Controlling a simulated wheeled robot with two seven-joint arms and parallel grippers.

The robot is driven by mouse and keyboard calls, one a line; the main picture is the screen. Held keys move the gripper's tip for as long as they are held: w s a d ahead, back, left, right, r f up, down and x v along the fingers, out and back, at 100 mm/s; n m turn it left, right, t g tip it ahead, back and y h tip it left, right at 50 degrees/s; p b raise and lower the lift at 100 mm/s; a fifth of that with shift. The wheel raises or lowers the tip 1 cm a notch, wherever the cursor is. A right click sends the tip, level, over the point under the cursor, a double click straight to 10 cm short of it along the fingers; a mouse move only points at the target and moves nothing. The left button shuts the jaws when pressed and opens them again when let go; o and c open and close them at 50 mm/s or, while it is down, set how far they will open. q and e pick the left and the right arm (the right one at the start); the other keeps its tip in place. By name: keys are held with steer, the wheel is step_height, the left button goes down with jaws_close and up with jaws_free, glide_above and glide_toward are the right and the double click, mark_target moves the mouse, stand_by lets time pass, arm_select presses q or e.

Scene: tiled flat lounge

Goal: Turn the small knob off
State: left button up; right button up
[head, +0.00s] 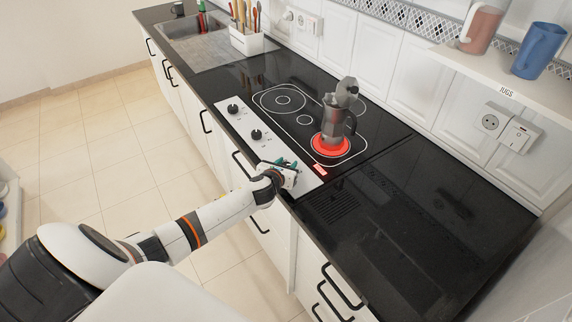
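The white control strip (243,122) runs along the front of the black cooktop (290,128). Two black knobs show on it, a far one (233,109) and a middle one (256,134). My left gripper (281,163) is over the near end of the strip, its teal-tipped fingers down at the panel. Any knob there is hidden by the gripper, and I cannot tell whether the fingers are open or closed on something. The near burner (331,148) glows red under a moka pot (329,125) with its lid up. A red indicator (320,169) is lit. My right gripper is out of view.
Black worktop (400,235) lies clear to the right. A shelf (515,82) with a pink jug (481,27) and a blue jug (538,50) overhangs at the upper right. A white utensil holder (246,43) and a sink (190,27) are at the far end.

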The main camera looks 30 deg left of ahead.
arm_select(q)
steer(key=c, duration=0.6)
